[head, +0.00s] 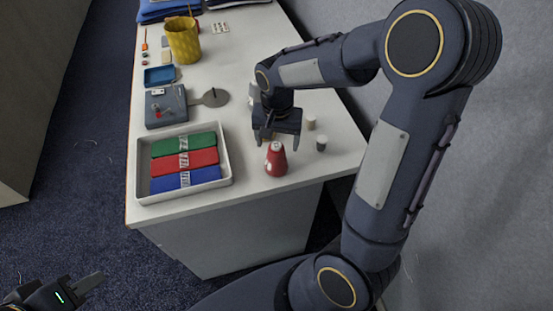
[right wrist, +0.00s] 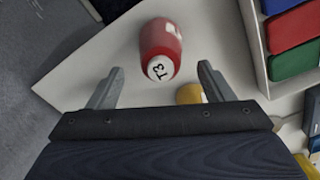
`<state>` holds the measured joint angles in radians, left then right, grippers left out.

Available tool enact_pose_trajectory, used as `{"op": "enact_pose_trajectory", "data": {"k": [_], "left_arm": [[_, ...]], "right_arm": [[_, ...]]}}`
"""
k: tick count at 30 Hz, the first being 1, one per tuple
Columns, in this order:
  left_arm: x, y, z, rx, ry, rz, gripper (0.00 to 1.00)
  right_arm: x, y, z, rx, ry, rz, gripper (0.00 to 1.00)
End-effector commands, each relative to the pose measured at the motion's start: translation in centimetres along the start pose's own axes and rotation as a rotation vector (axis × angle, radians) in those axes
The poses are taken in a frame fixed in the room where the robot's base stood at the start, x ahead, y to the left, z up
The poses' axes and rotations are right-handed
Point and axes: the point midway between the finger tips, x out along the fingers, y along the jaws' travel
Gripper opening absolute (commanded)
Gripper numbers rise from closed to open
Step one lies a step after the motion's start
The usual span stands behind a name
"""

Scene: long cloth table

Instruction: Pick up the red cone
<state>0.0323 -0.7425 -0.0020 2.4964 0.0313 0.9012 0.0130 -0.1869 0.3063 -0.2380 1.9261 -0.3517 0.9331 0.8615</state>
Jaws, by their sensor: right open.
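The red cone (head: 276,160) stands upright near the front right part of the table, with a white label on its side. In the right wrist view, the cone (right wrist: 161,46) shows its top marked "T3", between and just beyond the fingertips. My right gripper (head: 278,140) is open and empty, pointing down above the table just behind the cone. Its two fingers (right wrist: 161,72) are spread apart in the wrist view. I cannot tell whether they touch the cone. My left gripper (head: 85,288) is at the lower left, off the table and partly cut off by the frame.
A white tray (head: 227,178) with green, red and blue folded cloths stands left of the cone. A yellow object (right wrist: 190,94) lies close to one right finger. Small pale (head: 310,122) and grey (head: 321,144) spools stand right of the gripper. The table's front edge is near the cone.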

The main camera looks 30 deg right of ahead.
Motion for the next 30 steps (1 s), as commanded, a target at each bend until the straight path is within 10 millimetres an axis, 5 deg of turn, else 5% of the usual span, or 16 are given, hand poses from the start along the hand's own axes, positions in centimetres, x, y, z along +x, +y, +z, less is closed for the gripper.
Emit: {"op": "enact_pose_trajectory", "data": {"k": [10,20,30], "left_arm": [[-0.3,0.1,-0.1,0.0,0.0,0.0,0.32],[-0.3,0.1,-0.1,0.0,0.0,0.0,0.32],[-0.3,0.1,-0.1,0.0,0.0,0.0,0.32]], "right_arm": [[4.8,0.0,0.2,-0.002,-0.004,0.002,0.74],[5.6,-0.1,0.2,-0.002,-0.001,-0.001,0.74],[5.5,-0.1,0.2,-0.002,-0.001,-0.002,0.3]]}}
